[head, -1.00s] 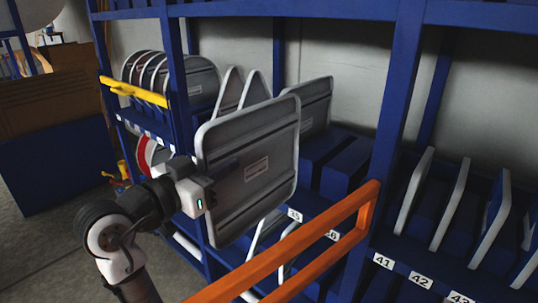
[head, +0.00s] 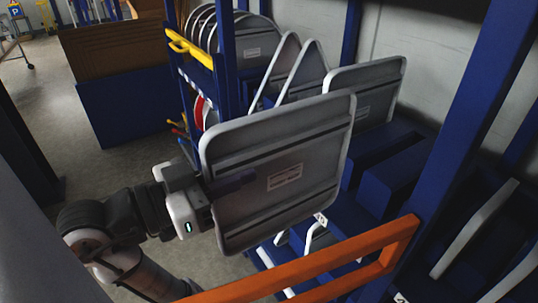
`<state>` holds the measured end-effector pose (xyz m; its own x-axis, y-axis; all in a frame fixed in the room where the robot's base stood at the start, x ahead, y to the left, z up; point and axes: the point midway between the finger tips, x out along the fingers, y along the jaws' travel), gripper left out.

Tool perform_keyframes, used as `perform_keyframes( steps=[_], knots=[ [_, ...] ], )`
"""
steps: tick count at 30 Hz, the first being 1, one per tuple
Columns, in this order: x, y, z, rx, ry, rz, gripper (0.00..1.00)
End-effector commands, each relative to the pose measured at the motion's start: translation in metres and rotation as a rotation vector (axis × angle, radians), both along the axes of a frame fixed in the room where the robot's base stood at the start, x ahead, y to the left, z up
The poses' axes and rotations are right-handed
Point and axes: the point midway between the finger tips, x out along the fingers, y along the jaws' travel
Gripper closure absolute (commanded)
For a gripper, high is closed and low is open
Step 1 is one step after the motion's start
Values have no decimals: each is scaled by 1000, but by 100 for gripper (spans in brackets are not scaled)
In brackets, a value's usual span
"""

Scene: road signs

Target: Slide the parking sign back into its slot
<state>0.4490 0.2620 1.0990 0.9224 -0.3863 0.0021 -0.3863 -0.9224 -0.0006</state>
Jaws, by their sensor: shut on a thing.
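The square sign (head: 270,165) is held upright with its grey back toward me. It has rounded corners, two dark rails and a small white label, and its front face is hidden, so I cannot see the parking symbol. My gripper (head: 230,184) is shut on the sign's left edge. The sign is in front of the blue shelf. Empty space between blue slot dividers (head: 392,183) shows right of the sign, near a numbered tag (head: 320,218). I cannot tell which slot belongs to the sign.
Two triangular signs (head: 303,72) and another square sign (head: 372,85) stand behind. An orange rail (head: 330,262) crosses the front, close below the held sign. A blue post (head: 480,110) rises at right. Round signs (head: 245,45) sit on the rack behind a yellow bar (head: 188,47).

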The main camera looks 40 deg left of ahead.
Motion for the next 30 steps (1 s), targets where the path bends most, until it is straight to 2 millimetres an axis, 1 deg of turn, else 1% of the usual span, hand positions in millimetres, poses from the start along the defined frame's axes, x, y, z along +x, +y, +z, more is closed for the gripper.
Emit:
perform_keyframes(
  steps=[1, 3, 8, 14, 30],
  knots=[
    [-5, 2, 1, 0, -3, 8, 100],
    [-8, 2, 0, -1, -4, 11, 100],
    [-5, 0, 0, 0, -3, 12, 100],
    [12, -6, 0, -1, -4, 11, 100],
    [65, -28, -1, -1, -2, 10, 100]
  ],
)
